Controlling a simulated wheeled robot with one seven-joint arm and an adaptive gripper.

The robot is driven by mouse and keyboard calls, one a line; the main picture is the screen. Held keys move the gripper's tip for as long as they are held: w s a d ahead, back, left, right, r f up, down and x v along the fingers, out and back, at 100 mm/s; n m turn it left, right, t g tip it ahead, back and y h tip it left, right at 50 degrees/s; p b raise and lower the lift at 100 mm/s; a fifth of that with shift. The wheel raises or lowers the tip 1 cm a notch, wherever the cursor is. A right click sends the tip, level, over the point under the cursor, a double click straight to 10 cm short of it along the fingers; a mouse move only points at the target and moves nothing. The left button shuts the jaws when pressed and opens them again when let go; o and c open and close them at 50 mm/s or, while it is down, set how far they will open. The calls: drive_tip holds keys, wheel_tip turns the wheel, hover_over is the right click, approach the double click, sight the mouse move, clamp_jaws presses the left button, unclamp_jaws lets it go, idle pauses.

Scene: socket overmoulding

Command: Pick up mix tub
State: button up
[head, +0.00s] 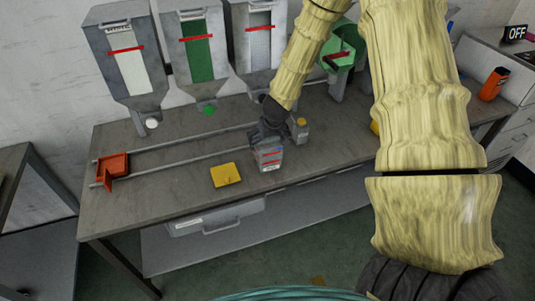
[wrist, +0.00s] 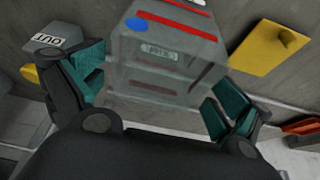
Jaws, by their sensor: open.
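A grey tub with red stripes (head: 268,158), which I take to be the mix tub, stands on the workbench near its front edge. In the wrist view the tub (wrist: 165,62) has a blue dot and a small label. My gripper (head: 270,125) is at the tub, partly hidden by my arm in the head view. In the wrist view my gripper (wrist: 160,88) is open, with one teal-padded finger on each side of the tub. I cannot tell whether the pads touch it. The tub's far side is hidden.
A yellow plate (head: 226,175) lies left of the tub. A grey block marked CUT (wrist: 58,40) stands close on the other side. Two rails run left to an orange bracket (head: 112,168). Hoppers (head: 125,60) hang behind the bench. An orange bottle (head: 494,84) stands far right.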

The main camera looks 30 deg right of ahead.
drive_tip(key=shift+f, duration=0.1)
drive_tip(key=c, duration=1.3)
drive_tip(key=shift+o, duration=0.2)
